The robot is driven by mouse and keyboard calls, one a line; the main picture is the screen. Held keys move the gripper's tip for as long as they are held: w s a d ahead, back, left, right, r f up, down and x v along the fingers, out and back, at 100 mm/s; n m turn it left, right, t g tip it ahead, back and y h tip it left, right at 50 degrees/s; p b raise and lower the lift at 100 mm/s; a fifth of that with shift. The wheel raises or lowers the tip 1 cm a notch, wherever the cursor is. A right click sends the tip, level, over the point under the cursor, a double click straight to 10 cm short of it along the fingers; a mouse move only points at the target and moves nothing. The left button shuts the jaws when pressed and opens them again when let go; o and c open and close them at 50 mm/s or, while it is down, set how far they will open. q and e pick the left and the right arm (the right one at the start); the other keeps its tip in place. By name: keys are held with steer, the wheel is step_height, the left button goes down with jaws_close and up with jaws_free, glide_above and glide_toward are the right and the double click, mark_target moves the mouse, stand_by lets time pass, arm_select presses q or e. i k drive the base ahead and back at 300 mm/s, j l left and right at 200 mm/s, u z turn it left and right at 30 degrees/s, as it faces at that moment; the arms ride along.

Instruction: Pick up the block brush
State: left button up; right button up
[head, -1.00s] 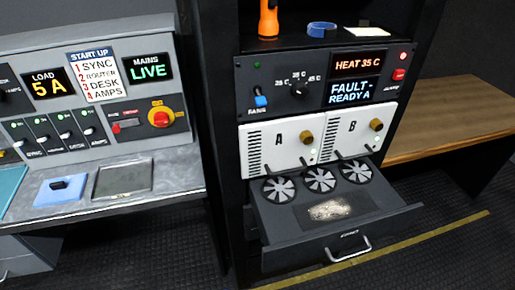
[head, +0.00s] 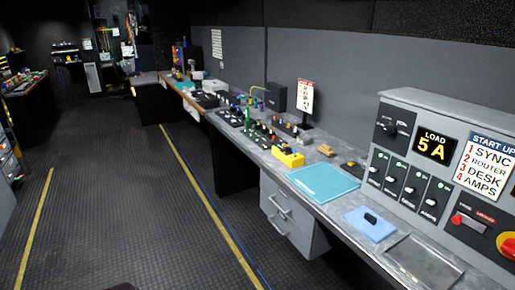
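I cannot tell for sure which thing is the block brush. A small tan-brown block (head: 326,150) lies on the long counter, right of a yellow box, and could be it. It is too small to show bristles. A small black object (head: 371,218) lies on a blue cloth (head: 361,228) nearer to me on the counter. Neither of my grippers shows in the head view.
The long counter (head: 345,238) runs along the right wall, with a teal mat (head: 323,183), a yellow box (head: 288,157), a grey tray (head: 424,262) and a control panel (head: 404,190). Drawers (head: 285,215) sit below. The dark floor (head: 110,200) is open at the left.

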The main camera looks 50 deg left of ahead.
mark_target(324, 149)
steer(key=u, duration=1)
steer(key=z, duration=2.2)
steer(key=u, duration=2.2)
steer(key=i+j+z, duration=0.25)
steer(key=i+j, duration=0.5)
steer(key=j, duration=0.1)
